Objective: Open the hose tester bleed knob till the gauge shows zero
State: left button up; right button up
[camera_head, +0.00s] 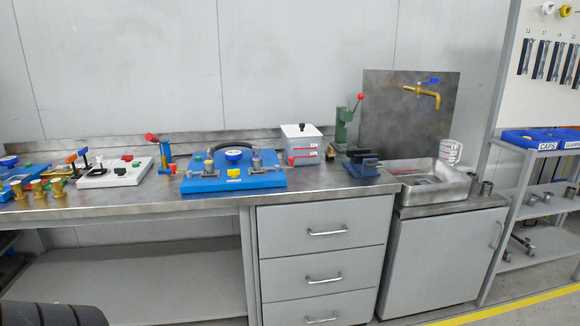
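A blue test rig (270,182) with a black hose (228,147) arched between two grey fittings stands on the steel bench, and looks like the hose tester. A round blue-rimmed gauge (234,155) sits in its middle; its needle is too small to read. A yellow knob or block (233,173) is at its front, with a small green part (198,158) at the left and a red lever or handle (291,160) at the right. I cannot tell which is the bleed knob. Neither of my grippers is in view.
Left of the rig are a red-handled blue hand pump (165,155), a white plate with valves (118,174) and brass fittings (38,189). Right are a white tank (301,145), a green press (343,125) and a steel sink (437,182). The bench's front strip is mostly clear.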

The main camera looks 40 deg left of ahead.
aim_at(233, 173)
jog(key=i, duration=3.65)
jog(key=u, duration=3.2)
